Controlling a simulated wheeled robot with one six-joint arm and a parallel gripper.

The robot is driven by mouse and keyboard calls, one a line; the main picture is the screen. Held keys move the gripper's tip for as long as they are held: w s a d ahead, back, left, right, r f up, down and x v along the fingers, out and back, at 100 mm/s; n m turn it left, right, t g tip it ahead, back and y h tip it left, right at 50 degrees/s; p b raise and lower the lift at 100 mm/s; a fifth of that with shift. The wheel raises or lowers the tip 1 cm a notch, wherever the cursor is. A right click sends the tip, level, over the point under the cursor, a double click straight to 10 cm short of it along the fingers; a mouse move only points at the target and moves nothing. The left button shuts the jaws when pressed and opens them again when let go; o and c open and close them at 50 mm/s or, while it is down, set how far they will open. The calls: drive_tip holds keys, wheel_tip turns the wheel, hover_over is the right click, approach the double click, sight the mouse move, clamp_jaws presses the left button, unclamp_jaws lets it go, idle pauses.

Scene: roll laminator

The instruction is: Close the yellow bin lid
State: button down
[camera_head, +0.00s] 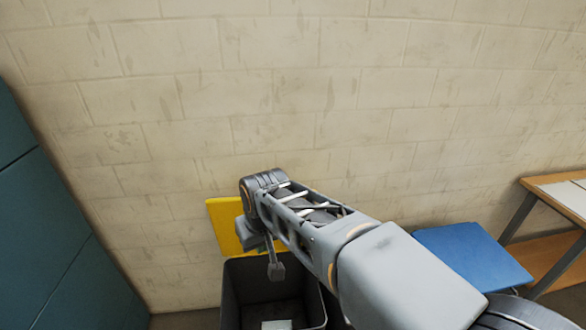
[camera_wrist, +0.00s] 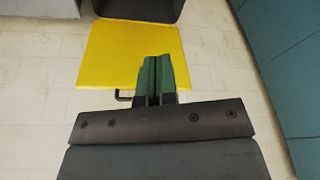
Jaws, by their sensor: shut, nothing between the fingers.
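The yellow bin lid (camera_head: 227,228) stands raised against the wall behind its dark grey bin (camera_head: 233,290), partly hidden by my arm. The bin's mouth is open and a pale object (camera_head: 277,325) shows inside. In the wrist view the yellow lid (camera_wrist: 112,58) fills the upper middle, with the dark bin (camera_wrist: 140,9) beyond it. A small black handle (camera_wrist: 122,96) shows at the lid's near edge. My gripper (camera_wrist: 152,58) has green fingers, shut and empty, overlapping the lid in this view beside the handle. Whether they touch the lid cannot be told.
A blue lid (camera_head: 470,255) lies roughly flat to the right of my arm. A table (camera_head: 540,190) with papers stands at the far right. Teal cabinets (camera_head: 50,220) stand at the left. The pale block wall (camera_head: 290,90) is close behind the bin.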

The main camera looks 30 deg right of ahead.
drive_tip(key=w+d+r+m+g+p, duration=0.1)
drive_tip(key=w+d+r+p, duration=0.3)
drive_tip(key=w, duration=0.5)
drive_tip(key=w+d+r+m+g+p, duration=0.1)
drive_tip(key=w+d+r+p, duration=0.1)
drive_tip(key=w+d+r, duration=0.35)
drive_tip(key=w+d+m+g+p, duration=0.1)
drive_tip(key=w+d+p, duration=0.35)
drive_tip(key=w, duration=0.65)
drive_tip(key=w+d+f+m+g+y+p, duration=0.1)
drive_tip(key=w+d+f+y+p, duration=0.1)
drive_tip(key=d+f, duration=0.4)
drive_tip(key=d+p+x, duration=0.1)
drive_tip(key=x, duration=0.7)
drive_tip(key=shift+s+f, duration=0.15)
drive_tip(key=shift+f, duration=0.15)
drive_tip(key=shift+a, duration=0.15)
